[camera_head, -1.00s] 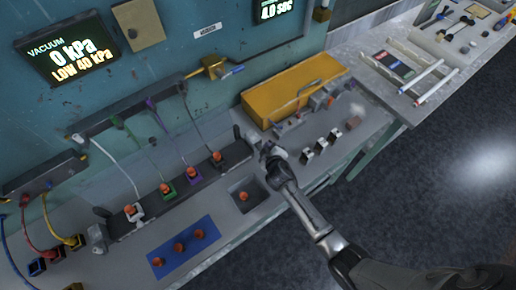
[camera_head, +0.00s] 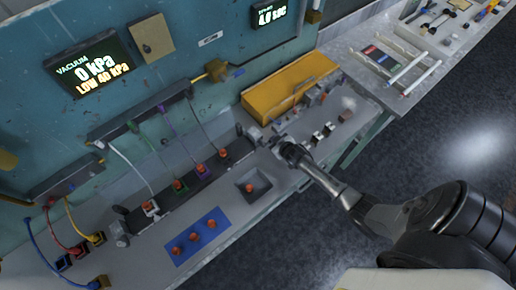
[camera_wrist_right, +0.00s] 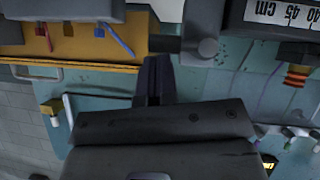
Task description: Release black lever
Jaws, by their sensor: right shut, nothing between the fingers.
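My right gripper (camera_head: 277,141) is at the right end of the dark rail on the bench, beside the left end of the yellow case. In the right wrist view its dark fingers (camera_wrist_right: 154,80) are shut and appear empty. A short dark bar (camera_wrist_right: 165,44), possibly the black lever, lies just beyond the fingertips, beside a grey round knob (camera_wrist_right: 203,48). I cannot tell whether the fingers touch it. In the head view the grey fitting (camera_head: 255,134) there is small, and the lever cannot be clearly made out. My left gripper is not in view.
The yellow case (camera_head: 290,84) stands behind the gripper. A dark rail (camera_head: 195,185) with several orange-topped blocks runs to the left. A blue mat (camera_head: 198,236) and a grey tray (camera_head: 252,185) lie in front.

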